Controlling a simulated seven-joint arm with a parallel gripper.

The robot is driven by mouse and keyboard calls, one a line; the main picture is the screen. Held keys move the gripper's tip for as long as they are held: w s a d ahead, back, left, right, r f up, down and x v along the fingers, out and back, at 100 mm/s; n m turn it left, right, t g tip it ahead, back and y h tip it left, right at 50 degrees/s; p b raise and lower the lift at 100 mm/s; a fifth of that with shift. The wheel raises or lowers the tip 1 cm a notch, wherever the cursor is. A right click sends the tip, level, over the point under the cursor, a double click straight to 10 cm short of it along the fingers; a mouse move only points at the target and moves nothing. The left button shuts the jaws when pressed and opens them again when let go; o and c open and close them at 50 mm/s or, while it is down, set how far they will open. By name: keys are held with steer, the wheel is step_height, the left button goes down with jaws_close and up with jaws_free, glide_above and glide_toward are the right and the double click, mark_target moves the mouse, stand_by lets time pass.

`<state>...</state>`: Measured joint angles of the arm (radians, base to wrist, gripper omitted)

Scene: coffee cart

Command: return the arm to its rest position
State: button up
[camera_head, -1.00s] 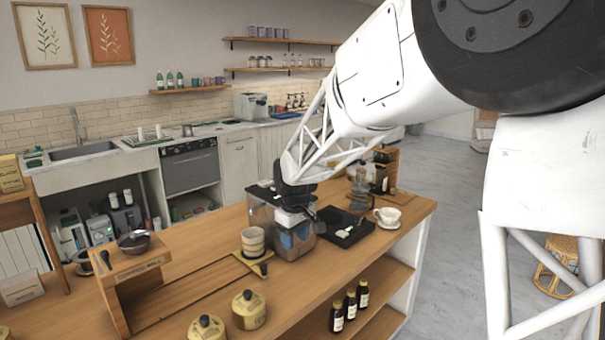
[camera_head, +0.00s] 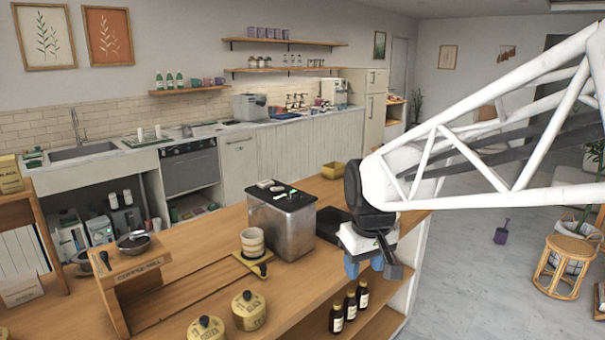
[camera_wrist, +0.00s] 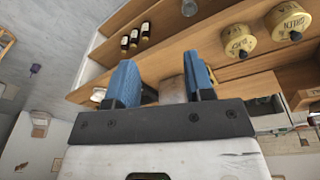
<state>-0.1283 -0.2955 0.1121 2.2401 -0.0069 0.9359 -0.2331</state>
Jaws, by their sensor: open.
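My gripper (camera_head: 372,266) hangs at the right end of the wooden counter (camera_head: 215,283), in front of the open shelf side. Its two blue fingers are apart with nothing held between them. In the wrist view my gripper (camera_wrist: 158,82) also shows open and empty, with the counter and shelf beyond the fingers. My white lattice arm reaches in from the right edge of the head view. It hides part of the counter's right end.
A metal box (camera_head: 282,225) stands on the counter left of my gripper, beside a stacked cup (camera_head: 253,241). A black tray (camera_head: 331,224) lies behind. Several dark bottles (camera_head: 350,305) stand on the shelf below. Open floor with a rattan stool (camera_head: 565,262) lies to the right.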

steer(key=s+d+f+m, duration=0.1)
steer(key=s+d+m, duration=0.1)
steer(key=s, duration=0.7)
steer(key=s+d+f+m, duration=0.1)
steer(key=s+d, duration=0.3)
steer(key=s, duration=0.6)
steer(key=shift+d+f+m+t, duration=0.3)
steer(key=shift+m+t, duration=0.1)
steer(key=shift+m, duration=0.3)
